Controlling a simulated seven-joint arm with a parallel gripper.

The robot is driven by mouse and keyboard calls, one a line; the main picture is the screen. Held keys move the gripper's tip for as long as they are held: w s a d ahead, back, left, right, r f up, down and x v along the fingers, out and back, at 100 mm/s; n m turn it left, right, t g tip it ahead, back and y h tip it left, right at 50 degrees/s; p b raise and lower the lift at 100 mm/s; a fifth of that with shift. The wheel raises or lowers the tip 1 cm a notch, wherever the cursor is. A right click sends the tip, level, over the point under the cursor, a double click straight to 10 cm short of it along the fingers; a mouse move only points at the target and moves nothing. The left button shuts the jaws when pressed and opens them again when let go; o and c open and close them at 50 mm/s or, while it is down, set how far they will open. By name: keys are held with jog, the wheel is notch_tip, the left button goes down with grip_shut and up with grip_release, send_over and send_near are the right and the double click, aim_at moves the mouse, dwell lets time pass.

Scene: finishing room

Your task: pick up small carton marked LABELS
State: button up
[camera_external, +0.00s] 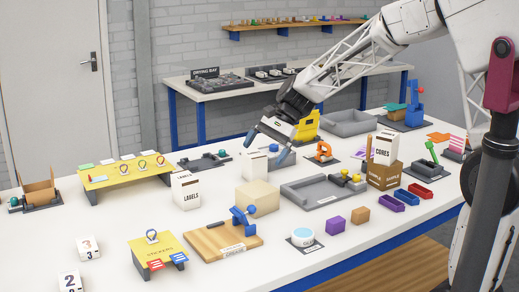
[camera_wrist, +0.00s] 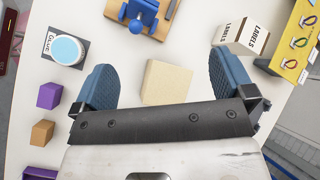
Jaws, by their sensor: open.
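The small white carton marked LABELS (camera_external: 185,190) stands upright on the white table, left of centre in the external view. It shows in the wrist view (camera_wrist: 242,36) at the upper right, beyond the right finger, with the lettering on two faces. My gripper (camera_external: 267,147) is open and empty above the table, to the right of and behind the carton in the external view. In the wrist view my gripper's blue fingers (camera_wrist: 162,64) are spread wide, with a plain cream block (camera_wrist: 167,82) below between them. The carton is apart from both fingers.
The cream block (camera_external: 257,198) stands right of the carton. Another white carton (camera_external: 253,165) is below my gripper. A wooden board with a blue clamp (camera_external: 225,240) lies in front, and a yellow stand (camera_external: 123,176) is at left.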

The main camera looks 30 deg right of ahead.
jog(key=w+a+f+m+y, duration=0.2)
jog(key=w+a+f+m, duration=0.15)
jog(key=w, duration=0.65)
jog(key=m+y, duration=0.3)
jog(key=m, duration=0.1)
send_near(176, 185)
jog(key=d, duration=0.1)
jog(key=shift+s+r, duration=0.1)
jog(key=shift+s, duration=0.2)
jog(key=shift+x, duration=1.25)
jog(key=shift+w+x, duration=0.1)
jog(key=shift+x, duration=1.2)
jog(key=shift+w+x, duration=0.15)
jog(key=shift+x, duration=1.15)
jog(key=c, duration=0.8)
